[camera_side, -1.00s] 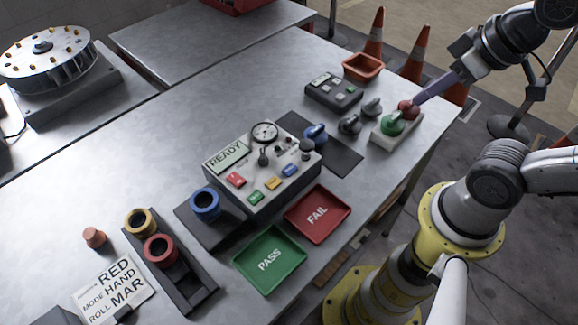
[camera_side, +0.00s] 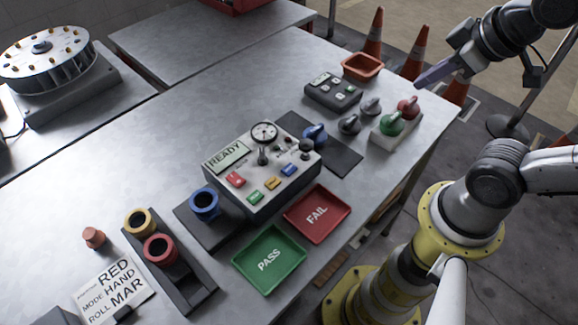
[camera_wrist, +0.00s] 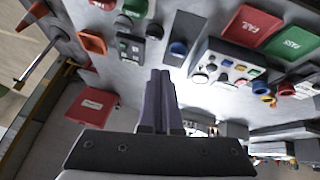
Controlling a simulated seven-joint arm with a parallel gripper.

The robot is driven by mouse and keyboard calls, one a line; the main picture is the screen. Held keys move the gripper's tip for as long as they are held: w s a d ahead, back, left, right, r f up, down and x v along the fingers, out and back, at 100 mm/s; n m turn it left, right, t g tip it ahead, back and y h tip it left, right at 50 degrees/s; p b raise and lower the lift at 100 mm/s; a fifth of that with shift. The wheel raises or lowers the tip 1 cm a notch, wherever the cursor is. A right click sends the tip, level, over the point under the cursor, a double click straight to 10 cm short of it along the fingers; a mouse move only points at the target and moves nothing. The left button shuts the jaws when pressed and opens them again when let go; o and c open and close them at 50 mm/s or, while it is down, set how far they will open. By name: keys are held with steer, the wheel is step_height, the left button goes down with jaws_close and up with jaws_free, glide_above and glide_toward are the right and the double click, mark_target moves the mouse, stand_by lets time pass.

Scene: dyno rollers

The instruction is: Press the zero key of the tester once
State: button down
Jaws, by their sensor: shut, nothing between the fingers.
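The tester (camera_side: 243,190) is a grey box on the bench with a READY display (camera_side: 229,156), a round dial (camera_side: 264,133) and black knobs. Its front keys are red (camera_side: 236,180), green (camera_side: 255,197), yellow (camera_side: 272,183) and blue (camera_side: 289,170); their labels are too small to read, so I cannot tell which is zero. The tester also shows in the wrist view (camera_wrist: 226,52), upper right. My gripper (camera_side: 418,83) is shut and empty, with purple fingers in the air above the bench's right end, well right of the tester. Its shut fingers fill the lower middle of the wrist view (camera_wrist: 160,78).
A block with green (camera_side: 391,124) and red (camera_side: 408,106) knobs sits below my gripper.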

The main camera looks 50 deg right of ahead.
steer(key=w+d+r+n+t+h, duration=0.1)
steer(key=w+d+n+h, duration=0.2)
steer(key=w+n, duration=0.4)
steer(key=n+t+y, duration=0.2)
steer(key=n+y, duration=0.3)
steer(key=n, duration=1.4)
glide_above(289, 169)
step_height(289, 169, down, 9)
steer(key=shift+s+n, duration=0.3)
steer(key=shift+s, duration=0.35)
steer(key=shift+f, duration=0.1)
steer(key=shift+f, duration=4.35)
